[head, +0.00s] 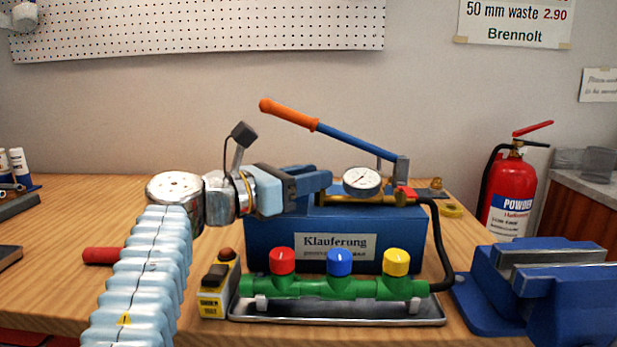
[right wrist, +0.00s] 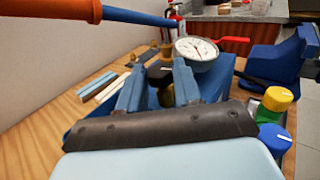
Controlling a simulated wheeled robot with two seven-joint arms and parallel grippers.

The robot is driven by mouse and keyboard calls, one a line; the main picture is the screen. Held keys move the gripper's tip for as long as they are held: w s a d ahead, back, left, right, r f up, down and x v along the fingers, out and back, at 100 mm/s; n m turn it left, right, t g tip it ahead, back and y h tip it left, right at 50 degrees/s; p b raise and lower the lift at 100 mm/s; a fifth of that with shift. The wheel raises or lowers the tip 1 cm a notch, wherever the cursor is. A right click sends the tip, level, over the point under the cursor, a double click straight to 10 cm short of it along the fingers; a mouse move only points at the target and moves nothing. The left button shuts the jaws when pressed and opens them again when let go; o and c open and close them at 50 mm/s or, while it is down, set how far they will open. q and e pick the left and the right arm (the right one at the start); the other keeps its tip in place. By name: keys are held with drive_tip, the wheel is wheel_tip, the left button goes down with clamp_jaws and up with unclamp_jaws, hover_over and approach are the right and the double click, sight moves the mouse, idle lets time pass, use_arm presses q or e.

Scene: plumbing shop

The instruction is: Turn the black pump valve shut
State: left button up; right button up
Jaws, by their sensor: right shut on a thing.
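The blue test pump has a long box body (head: 400,235), a blue lever with an orange grip (head: 290,115) and a round dial gauge (head: 361,181). My right gripper (head: 318,182) reaches in from the left above the box, left of the gauge. In the right wrist view its two blue fingers (right wrist: 158,84) stand on either side of the black pump valve (right wrist: 159,72), and the gripper is shut on it. In the head view the fingers hide the valve. Its exact turn angle cannot be told. My left gripper is not in view.
A green manifold (head: 310,288) with red, blue and yellow knobs lies on a tray in front of the pump. A black hose joins it at the right. A blue vise (head: 490,290) and a red fire extinguisher (head: 512,195) stand right.

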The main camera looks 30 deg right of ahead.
drive_tip(key=shift+w+r+m+g+p, duration=0.1)
drive_tip(key=shift+w+m+g+p, duration=0.1)
drive_tip(key=shift+m+g+p, duration=0.3)
drive_tip(key=shift+w+m+g, duration=0.15)
drive_tip(key=shift+m+g, duration=0.95)
drive_tip(key=shift+g, duration=0.9)
drive_tip(key=o, duration=1)
drive_tip(key=shift+o, duration=0.2)
drive_tip(key=w+a, duration=0.2)
drive_tip(key=a, duration=1.1)
drive_tip(key=shift+w+a, duration=0.2)
drive_tip(key=shift+a, duration=0.15)
